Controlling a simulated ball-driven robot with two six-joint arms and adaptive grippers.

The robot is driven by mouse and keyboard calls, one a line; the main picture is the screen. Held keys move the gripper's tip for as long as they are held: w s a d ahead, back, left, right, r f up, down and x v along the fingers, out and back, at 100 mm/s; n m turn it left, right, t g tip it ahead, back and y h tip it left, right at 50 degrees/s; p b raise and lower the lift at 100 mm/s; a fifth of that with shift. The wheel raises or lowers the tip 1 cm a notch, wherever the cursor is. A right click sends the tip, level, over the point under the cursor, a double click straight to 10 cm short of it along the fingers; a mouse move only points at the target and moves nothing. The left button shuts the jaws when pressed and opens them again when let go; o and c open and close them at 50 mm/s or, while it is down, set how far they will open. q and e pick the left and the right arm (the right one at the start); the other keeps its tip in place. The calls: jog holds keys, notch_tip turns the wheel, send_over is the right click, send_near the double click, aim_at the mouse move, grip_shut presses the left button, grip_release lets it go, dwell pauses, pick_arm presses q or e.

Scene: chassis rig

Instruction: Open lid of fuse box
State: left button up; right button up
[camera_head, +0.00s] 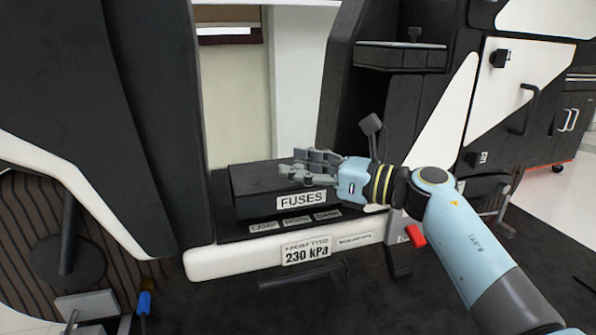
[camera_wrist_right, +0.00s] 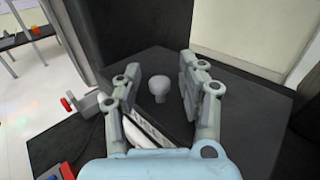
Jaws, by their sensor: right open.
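The fuse box (camera_head: 265,200) is a black box with a white FUSES label on its front, standing on the black sill of the rig. Its lid (camera_wrist_right: 240,118) shows as a dark flat top in the right wrist view, and it looks closed. A round grey knob (camera_wrist_right: 159,87) stands on the lid. My right gripper (camera_head: 300,167) is over the right part of the box. In the right wrist view the gripper (camera_wrist_right: 157,90) is open, with the knob in view between its fingers; I cannot tell whether they touch it. My left gripper is not in view.
A red lever (camera_head: 415,235) sits to the right of the sill, near my right arm. Small labels and a 230 kPa plate (camera_head: 306,251) are on the sill in front of the box. A dark upright pillar (camera_head: 160,110) stands to the left of the box.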

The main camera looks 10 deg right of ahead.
jog(key=shift+w+a, duration=0.1)
jog(key=shift+a, duration=0.1)
jog(key=shift+c, duration=0.3)
grip_shut()
jog(key=shift+a+f, duration=0.1)
